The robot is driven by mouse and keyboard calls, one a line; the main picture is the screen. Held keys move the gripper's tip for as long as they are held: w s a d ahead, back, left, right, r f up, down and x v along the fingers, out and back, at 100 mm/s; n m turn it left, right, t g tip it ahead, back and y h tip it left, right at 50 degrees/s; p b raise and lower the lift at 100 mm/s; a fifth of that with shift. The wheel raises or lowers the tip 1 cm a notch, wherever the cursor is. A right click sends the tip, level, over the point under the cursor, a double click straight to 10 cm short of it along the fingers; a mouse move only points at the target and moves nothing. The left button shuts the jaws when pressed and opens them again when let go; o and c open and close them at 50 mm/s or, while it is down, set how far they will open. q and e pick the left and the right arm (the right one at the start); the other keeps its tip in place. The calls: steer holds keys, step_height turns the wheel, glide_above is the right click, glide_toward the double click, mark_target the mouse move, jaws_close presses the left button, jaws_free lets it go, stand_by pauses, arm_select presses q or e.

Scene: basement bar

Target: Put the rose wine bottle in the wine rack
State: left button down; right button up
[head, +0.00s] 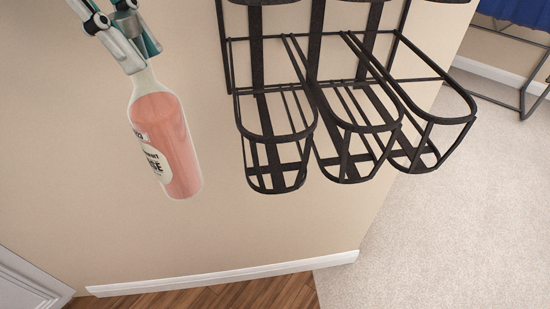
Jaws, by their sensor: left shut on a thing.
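The rose wine bottle (167,140) is clear glass with pink wine and a pale label. It hangs in the upper left of the head view, neck up and slightly tilted. My left gripper (135,62) is shut on its neck and holds it in the air. The black metal wine rack (262,135) is to the right of the bottle, against the beige wall. Its lower row shows three looped wire holders, which look empty. The rack's upper part is cut off by the top edge. The bottle is apart from the rack. My right gripper is not in view.
A beige wall stands behind the rack, with a white baseboard (230,273) below. Wood floor (215,295) and pale carpet (450,220) lie underneath. A dark metal frame with blue cloth (515,10) is at the upper right. The space between bottle and rack is clear.

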arm_select(q)
steer(key=s+d+r+n+t+p, duration=0.1)
steer(key=s+r+n, duration=0.3)
steer(key=r, duration=0.5)
steer(key=s+r+n+t+p, duration=0.1)
steer(key=s+r+n+t, duration=0.1)
steer(key=s+r+n, duration=0.3)
step_height(320, 180, up, 4)
steer(key=shift+s+d+r+y, duration=0.1)
steer(key=shift+s+d+y, duration=0.3)
steer(key=shift+s, duration=0.5)
steer(key=shift+w, duration=0.1)
